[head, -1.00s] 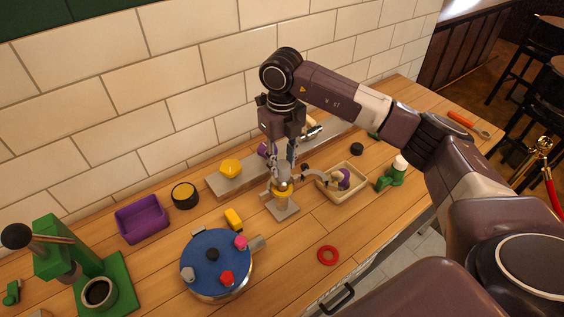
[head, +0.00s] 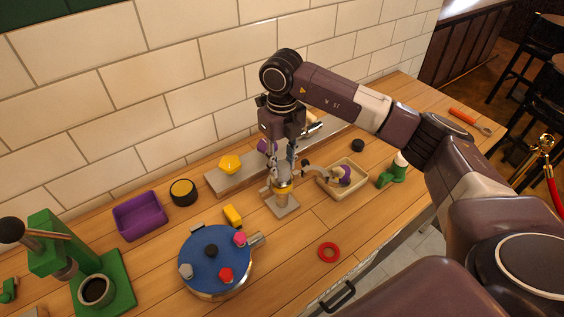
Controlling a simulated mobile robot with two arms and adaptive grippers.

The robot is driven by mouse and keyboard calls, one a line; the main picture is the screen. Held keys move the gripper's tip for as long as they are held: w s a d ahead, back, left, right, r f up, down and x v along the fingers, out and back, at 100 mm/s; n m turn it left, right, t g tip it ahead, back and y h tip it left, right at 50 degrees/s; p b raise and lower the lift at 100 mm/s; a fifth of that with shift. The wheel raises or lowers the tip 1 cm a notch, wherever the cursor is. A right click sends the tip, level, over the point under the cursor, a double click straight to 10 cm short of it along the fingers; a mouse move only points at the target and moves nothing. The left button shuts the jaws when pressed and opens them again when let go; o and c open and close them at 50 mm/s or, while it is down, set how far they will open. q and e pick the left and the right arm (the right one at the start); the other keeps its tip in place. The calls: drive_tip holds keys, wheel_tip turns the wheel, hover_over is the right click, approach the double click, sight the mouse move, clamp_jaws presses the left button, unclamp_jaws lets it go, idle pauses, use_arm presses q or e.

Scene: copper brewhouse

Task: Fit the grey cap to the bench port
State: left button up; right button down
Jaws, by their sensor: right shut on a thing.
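The bench port (head: 282,203) is a short upright post on a square grey plate, with a yellow ring near its top and a curved arm beside it on the right. My right gripper (head: 282,165) points down directly above the port. It is shut on a grey piece that looks like the grey cap (head: 282,173), at the top of the port. The fingers partly hide it, so I cannot tell whether it is seated. My left gripper is not in view.
A blue round stand (head: 213,262) with several coloured knobs is front left of the port, with a yellow block (head: 233,215) between. A cream tray (head: 355,190) stands close right. A grey rail (head: 215,184) lies behind. A red ring (head: 328,252) lies in front on otherwise clear wood.

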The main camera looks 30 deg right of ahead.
sight(282, 165)
drive_tip(key=shift+f+b, duration=0.7)
drive_tip(key=shift+f, duration=0.2)
drive_tip(key=c, duration=1.4)
unclamp_jaws()
drive_tip(key=shift+r+p, duration=1.5)
drive_tip(key=shift+r, duration=1.1)
